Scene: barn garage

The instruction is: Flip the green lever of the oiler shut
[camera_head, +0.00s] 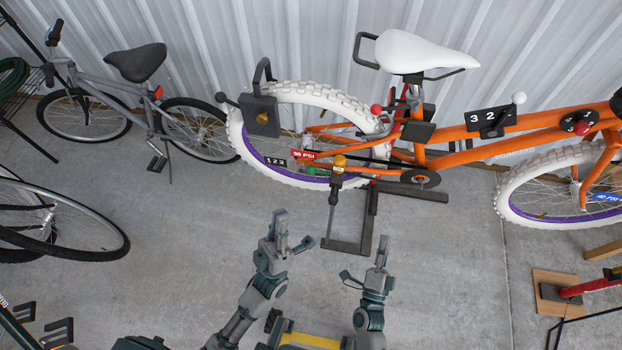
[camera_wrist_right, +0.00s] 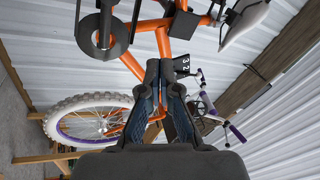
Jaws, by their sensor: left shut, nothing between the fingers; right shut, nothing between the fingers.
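A small green part (camera_head: 316,170) shows low on the orange bike, near the rear hub and chain; it is too small to tell whether it is the oiler's lever or how it is set. My left gripper (camera_head: 281,226) is shut and empty, raised in front of the bike and below the green part in the picture. My right gripper (camera_head: 382,252) is also shut and empty, further right and lower. In the right wrist view its closed fingers (camera_wrist_right: 160,72) point toward the orange frame. Neither gripper touches the bike.
The orange bike (camera_head: 455,151) with a white seat (camera_head: 425,52) stands on a dark stand (camera_head: 346,246) with a yellow-topped post (camera_head: 339,163). A grey bike (camera_head: 112,98) leans left. The concrete floor (camera_head: 450,270) is clear at right centre.

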